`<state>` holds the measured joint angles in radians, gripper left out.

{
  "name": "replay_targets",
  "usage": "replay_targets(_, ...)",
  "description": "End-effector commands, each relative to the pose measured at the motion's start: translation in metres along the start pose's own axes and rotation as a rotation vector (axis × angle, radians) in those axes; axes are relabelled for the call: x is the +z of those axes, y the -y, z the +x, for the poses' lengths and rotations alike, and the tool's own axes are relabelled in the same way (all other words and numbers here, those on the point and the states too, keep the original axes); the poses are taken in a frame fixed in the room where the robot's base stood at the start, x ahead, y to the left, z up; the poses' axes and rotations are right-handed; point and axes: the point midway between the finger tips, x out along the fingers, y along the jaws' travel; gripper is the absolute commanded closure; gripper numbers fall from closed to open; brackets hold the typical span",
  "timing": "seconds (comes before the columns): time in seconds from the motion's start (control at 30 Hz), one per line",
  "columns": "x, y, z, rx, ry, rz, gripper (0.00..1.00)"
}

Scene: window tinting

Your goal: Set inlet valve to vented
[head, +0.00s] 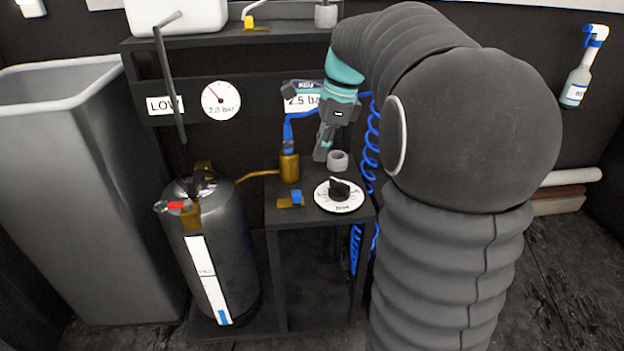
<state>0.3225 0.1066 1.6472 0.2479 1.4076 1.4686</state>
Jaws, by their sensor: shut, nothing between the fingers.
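A small brass valve with a blue handle (291,199) sits on the front left of the black stand (282,216). A black selector knob on a white round dial (339,194) sits to its right; the dial's lettering is too small to read. A dark pressure tank (218,262) stands to the left, with a red lever (176,206) near its top. I cannot tell from labels which of these is the inlet valve. My gripper (321,156) is shut and empty, pointing down above the back of the stand, apart from the valve and knob.
A grey knob-like cylinder (338,160) stands close beside my fingertips. A brass fitting (289,167) with a blue hose is to their left. A gauge (221,100) reading 2.0 bar hangs behind. A tall grey bin (85,200) stands left of the tank.

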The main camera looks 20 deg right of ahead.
Motion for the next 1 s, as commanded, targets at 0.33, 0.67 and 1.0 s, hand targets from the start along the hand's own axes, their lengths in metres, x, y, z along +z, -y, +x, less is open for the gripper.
replay_targets(0.33, 0.0, -0.001, 0.048, 0.004, 0.0, -0.002, 1.0)
replay_targets(0.67, 0.0, -0.001, 0.091, 0.002, 0.001, -0.001, 1.0)
replay_targets(1.0, 0.0, 0.0, 0.099, 0.0, 0.0, -0.001, 1.0)
